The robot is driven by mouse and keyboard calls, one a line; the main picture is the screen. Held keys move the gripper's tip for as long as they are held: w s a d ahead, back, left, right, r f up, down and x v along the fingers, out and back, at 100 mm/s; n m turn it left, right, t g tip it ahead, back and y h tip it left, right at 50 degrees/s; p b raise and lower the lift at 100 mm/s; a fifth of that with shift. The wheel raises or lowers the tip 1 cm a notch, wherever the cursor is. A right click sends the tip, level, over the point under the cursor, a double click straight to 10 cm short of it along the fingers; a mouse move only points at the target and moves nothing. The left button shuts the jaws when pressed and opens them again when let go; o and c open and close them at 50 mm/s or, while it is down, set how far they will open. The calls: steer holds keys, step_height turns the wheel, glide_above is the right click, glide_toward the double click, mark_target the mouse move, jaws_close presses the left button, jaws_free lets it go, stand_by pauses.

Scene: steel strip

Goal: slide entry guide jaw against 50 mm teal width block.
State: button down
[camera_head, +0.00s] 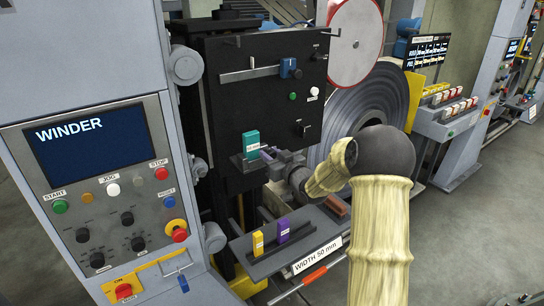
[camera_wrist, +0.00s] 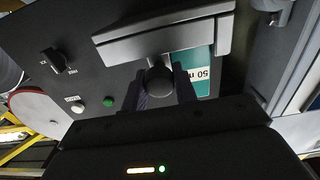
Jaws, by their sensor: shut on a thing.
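The teal width block (camera_head: 250,143) stands upright on a small ledge on the black machine face. In the wrist view the teal block (camera_wrist: 192,66), partly showing its "50" label, sits beside the grey guide jaw (camera_wrist: 165,38). A round black knob (camera_wrist: 160,82) joins the jaw by a short stem. My gripper (camera_wrist: 160,88) is shut on this knob, one dark finger on each side. In the head view my gripper (camera_head: 271,155) is just right of the teal block. My fingers hide part of the block, and I cannot tell whether jaw and block touch.
The WINDER panel (camera_head: 95,165) stands at left. A large steel coil (camera_head: 365,105) is behind my arm.

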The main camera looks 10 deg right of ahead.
steer(key=c, duration=1.1)
jaws_free()
steer(key=shift+a, duration=0.15)
steer(key=shift+c, duration=0.2)
steer(key=shift+s, duration=0.15)
steer(key=b+v, duration=0.3)
steer(key=v, duration=1.4)
steer(key=s+a+f+m+g+h+p, duration=0.2)
steer(key=s+a+f+g+h+p, duration=0.1)
steer(key=s+g, duration=0.4)
steer(key=s+a+f+m+g+h+p, duration=0.2)
steer(key=s+a+g, duration=0.3)
steer(key=s, duration=0.8)
steer(key=shift+s+a+f+g+h+p, duration=0.2)
steer(key=shift+s+f+g+h+p, duration=0.3)
steer(key=shift+f+g+p, duration=0.55)
steer(key=shift+w+r+b, duration=0.15)
steer(key=shift+b, duration=0.15)
